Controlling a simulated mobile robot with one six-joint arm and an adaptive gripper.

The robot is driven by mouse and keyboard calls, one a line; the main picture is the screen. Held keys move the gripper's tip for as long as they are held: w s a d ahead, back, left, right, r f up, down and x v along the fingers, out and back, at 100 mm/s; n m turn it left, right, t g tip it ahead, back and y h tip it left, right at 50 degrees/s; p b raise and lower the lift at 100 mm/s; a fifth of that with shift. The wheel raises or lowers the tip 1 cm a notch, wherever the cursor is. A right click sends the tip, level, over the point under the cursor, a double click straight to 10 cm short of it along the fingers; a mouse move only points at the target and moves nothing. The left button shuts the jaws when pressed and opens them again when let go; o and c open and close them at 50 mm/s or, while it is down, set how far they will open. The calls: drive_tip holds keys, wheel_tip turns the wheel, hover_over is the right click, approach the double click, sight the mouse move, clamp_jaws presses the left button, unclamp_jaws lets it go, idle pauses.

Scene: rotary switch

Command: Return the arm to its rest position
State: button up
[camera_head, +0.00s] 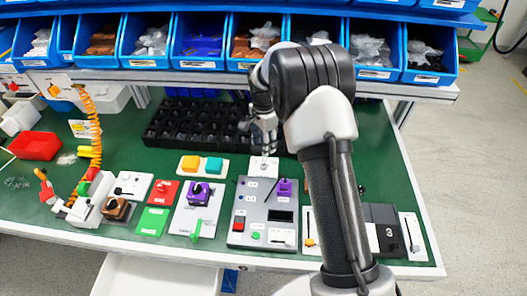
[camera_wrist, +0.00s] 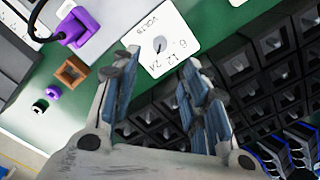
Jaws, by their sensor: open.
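My arm reaches up from the bottom of the head view and bends over the green workbench (camera_head: 400,215). My gripper (camera_head: 265,149) hangs downward near the bench's middle, in front of the black bin tray. In the wrist view my gripper (camera_wrist: 157,72) has its two fingers spread apart, with nothing between them. A white rotary switch plate (camera_wrist: 172,25) marked VOLTS, with a small grey knob (camera_wrist: 160,45), lies just beyond the fingertips. The fingers look apart from the knob. In the head view this white plate (camera_head: 263,168) shows just below the gripper.
A black compartment tray (camera_head: 185,125) stands behind and beside the gripper. Blue bins (camera_head: 200,46) line the shelf above. A grey panel (camera_head: 248,226) with a purple plug (camera_head: 285,188), a purple switch (camera_head: 199,194) and a coiled orange hose (camera_head: 92,130) occupy the bench.

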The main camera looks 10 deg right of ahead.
drive_tip(key=shift+r, duration=0.5)
drive_tip(key=s+r+n+t, duration=0.1)
drive_tip(key=s+r+n, duration=0.2)
drive_tip(key=s+r, duration=0.55)
drive_tip(key=s+r+n+t, duration=0.1)
drive_tip(key=s+r+n, duration=0.3)
drive_tip(key=r, duration=0.8)
drive_tip(key=s+r+n+t, duration=0.2)
drive_tip(key=s+n, duration=0.4)
drive_tip(key=s, duration=1.8)
drive_tip(key=shift+n+t, duration=0.3)
drive_tip(key=shift+n, duration=0.1)
